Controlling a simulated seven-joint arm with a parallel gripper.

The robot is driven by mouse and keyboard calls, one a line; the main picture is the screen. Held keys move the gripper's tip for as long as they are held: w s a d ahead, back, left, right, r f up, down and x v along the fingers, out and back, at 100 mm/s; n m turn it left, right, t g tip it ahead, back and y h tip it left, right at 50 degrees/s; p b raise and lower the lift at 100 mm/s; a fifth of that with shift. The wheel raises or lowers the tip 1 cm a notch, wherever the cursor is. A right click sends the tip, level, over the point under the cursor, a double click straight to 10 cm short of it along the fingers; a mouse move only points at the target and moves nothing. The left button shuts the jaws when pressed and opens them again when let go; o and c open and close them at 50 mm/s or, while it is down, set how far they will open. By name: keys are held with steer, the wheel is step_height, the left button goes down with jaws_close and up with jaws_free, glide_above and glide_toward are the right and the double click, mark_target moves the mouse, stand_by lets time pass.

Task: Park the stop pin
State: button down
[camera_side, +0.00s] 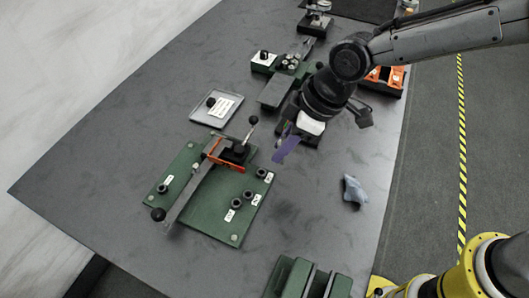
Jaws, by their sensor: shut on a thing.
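A green fixture plate (205,218) lies on the dark table. It carries a long grey bar (190,194) with a black ball at its near end, a red-edged clamp block (226,165), and a lever with a black knob (253,120). Several short black round sockets, one of them here (247,194), stand on the plate near white labels. My gripper (284,152), with purple finger parts, is above the table just right of the fixture's far corner. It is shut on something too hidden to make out. I cannot pick out the stop pin with certainty.
A grey tray (202,119) with a black-knobbed piece and a white label lies behind the fixture. A crumpled blue-grey cloth (354,191) lies to the right. Green blocks (290,278) stand at the near edge. An orange-fronted bin (396,77) is at the back right.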

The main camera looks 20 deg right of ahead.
steer(key=s+d+r, duration=0.4)
steer(key=s+d, duration=0.2)
steer(key=s, duration=0.1)
steer(key=w+a, duration=0.7)
steer(key=a, duration=0.5)
steer(key=w+a, duration=0.7)
steer(key=a, duration=0.5)
steer(key=shift+a+f, duration=1.15)
steer(key=shift+f, duration=0.3)
steer(key=shift+a+f, duration=1.2)
steer(key=shift+f, duration=0.2)
steer(key=shift+a+f, duration=1.15)
steer(key=shift+f, duration=0.3)
steer(key=shift+f, duration=2.05)
